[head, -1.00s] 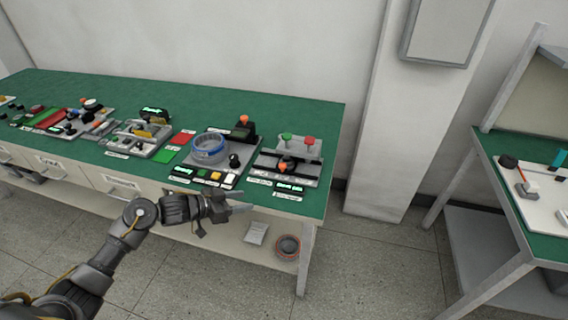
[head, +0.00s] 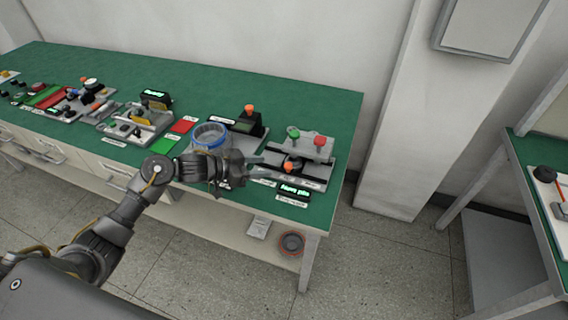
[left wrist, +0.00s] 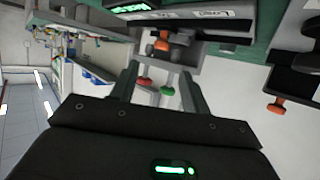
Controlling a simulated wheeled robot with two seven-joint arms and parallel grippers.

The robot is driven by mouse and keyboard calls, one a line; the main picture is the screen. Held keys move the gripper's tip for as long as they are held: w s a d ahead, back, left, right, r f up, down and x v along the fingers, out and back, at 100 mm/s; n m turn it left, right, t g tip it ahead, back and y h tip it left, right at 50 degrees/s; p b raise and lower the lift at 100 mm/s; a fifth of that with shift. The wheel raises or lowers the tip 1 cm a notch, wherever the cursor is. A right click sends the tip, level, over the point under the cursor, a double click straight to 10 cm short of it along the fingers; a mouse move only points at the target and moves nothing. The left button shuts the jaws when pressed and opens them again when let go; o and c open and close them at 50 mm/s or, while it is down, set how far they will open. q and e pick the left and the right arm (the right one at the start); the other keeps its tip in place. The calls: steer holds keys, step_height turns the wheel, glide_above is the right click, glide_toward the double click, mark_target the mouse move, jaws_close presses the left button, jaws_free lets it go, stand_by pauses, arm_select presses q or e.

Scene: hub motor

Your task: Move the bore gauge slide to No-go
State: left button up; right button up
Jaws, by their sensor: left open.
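The bore gauge station (head: 318,178) is a grey plate at the right end of the green bench. Its slide appears to be the dark block with an orange knob (head: 289,167) on a dark rail; the knob also shows in the left wrist view (left wrist: 162,42). Behind it stand a green knob (head: 293,132) and a red knob (head: 320,141). My left gripper (head: 264,170) is open and empty, left of the orange knob and apart from it. In the left wrist view, the knob lies beyond the fingertips (left wrist: 160,72). The slide's position labels are not legible. My right gripper is not in view.
A blue-ringed part (head: 209,136) on a fixture stands just left, partly behind my left gripper. Another orange-topped device (head: 249,112) stands behind it. A lit display (head: 294,189) sits at the bench's front edge. A wall pillar (head: 398,130) rises behind right.

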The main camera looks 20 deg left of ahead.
mark_target(288, 165)
arm_select(q)
steer(key=x, duration=0.8)
steer(key=shift+w+d+f+p, duration=0.1)
steer(key=shift+w+p, duration=0.05)
steer(key=shift+p, duration=0.15)
steer(key=shift+w+d+f, duration=0.15)
steer(key=shift+w, duration=0.05)
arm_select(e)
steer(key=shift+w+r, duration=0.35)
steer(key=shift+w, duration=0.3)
arm_select(q)
steer(key=shift+c, duration=0.3)
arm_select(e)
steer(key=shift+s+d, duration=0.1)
arm_select(q)
jaws_close()
